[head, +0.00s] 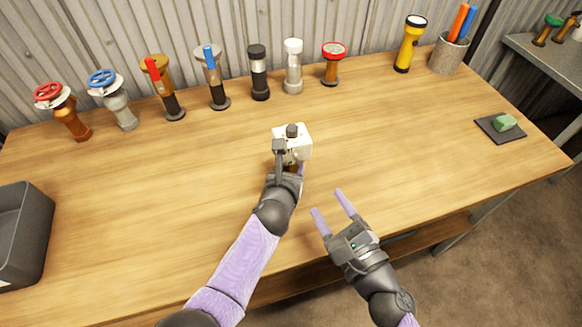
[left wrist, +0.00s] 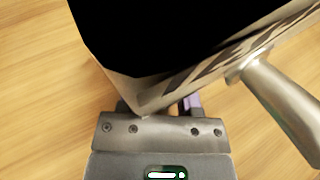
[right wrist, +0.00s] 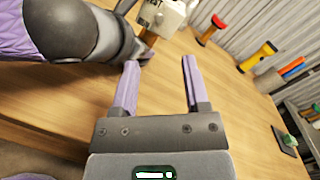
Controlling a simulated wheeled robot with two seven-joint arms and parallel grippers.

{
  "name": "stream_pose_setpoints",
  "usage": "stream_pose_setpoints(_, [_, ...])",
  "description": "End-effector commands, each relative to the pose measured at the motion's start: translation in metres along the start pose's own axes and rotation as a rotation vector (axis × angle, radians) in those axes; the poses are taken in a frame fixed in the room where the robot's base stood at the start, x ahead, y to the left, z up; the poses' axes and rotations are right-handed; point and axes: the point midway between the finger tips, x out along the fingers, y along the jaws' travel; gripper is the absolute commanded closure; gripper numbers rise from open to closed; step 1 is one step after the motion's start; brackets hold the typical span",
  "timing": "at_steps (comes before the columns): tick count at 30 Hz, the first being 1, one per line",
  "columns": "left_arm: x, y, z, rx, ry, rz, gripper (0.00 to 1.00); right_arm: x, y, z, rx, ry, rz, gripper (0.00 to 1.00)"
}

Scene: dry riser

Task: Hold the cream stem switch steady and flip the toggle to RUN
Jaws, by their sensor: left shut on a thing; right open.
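The cream stem switch (head: 302,140) stands on the table near the middle, with a dark knob (head: 291,130) on top. My left gripper (head: 287,165) is shut on its stem, low on the near side, and hides most of the stem. The right wrist view shows part of the cream head with dark lettering (right wrist: 165,16), cut by the top edge. In the left wrist view a pale metal lever (left wrist: 282,105) sticks out beside a large black shape; its setting cannot be read. My right gripper (head: 327,203) is open and empty, near the table's front edge, apart from the switch.
A row of valves and stem fittings stands along the back wall, including a red-wheel valve (head: 60,105) and a red-topped one (head: 333,62). A yellow flashlight (head: 409,45) and a pen cup (head: 447,57) stand back right. A dark bin (head: 25,235) is at left.

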Motion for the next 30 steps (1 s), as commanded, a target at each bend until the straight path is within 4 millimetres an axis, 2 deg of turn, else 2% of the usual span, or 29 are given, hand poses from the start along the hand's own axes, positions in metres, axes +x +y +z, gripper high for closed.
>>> stream_pose_setpoints(1, [0.0, 0.0, 0.0, 0.0, 0.001, 0.0, 1.0, 0.0, 0.0, 0.0, 0.0, 0.0, 0.0, 0.45])
stream_pose_setpoints(5, [0.0, 0.0, 0.0, 0.0, 0.001, 0.0, 1.0, 0.013, -0.006, 0.013, -0.088, -0.097, 0.055, 0.73])
stream_pose_setpoints(9, [0.0, 0.0, 0.0, 0.0, 0.0, 0.0, 1.0, 0.043, -0.025, 0.044, -0.439, -0.381, 0.284, 1.0])
stream_pose_setpoints(11, [0.0, 0.0, 0.0, 0.0, 0.0, 0.0, 1.0, 0.049, -0.038, 0.047, -0.625, -0.467, 0.409, 1.0])
stream_pose_setpoints(15, [0.0, 0.0, 0.0, 0.0, 0.001, 0.0, 1.0, 0.051, -0.085, 0.034, -0.992, -0.507, 0.664, 1.0])
stream_pose_setpoints(18, [0.0, 0.0, 0.0, 0.0, 0.001, 0.0, 1.0, 0.046, -0.12, 0.022, -1.153, -0.461, 0.783, 1.0])
stream_pose_setpoints(21, [0.0, 0.0, 0.0, 0.0, 0.001, 0.0, 1.0, 0.042, -0.142, 0.016, -1.23, -0.421, 0.845, 1.0])
stream_pose_setpoints(24, [0.0, 0.0, 0.0, 0.0, 0.001, 0.0, 1.0, 0.04, -0.147, 0.015, -1.249, -0.409, 0.865, 1.0])
stream_pose_setpoints(30, [0.0, 0.0, 0.0, 0.0, 0.001, 0.0, 1.0, 0.04, -0.147, 0.015, -1.247, -0.411, 0.862, 1.0])
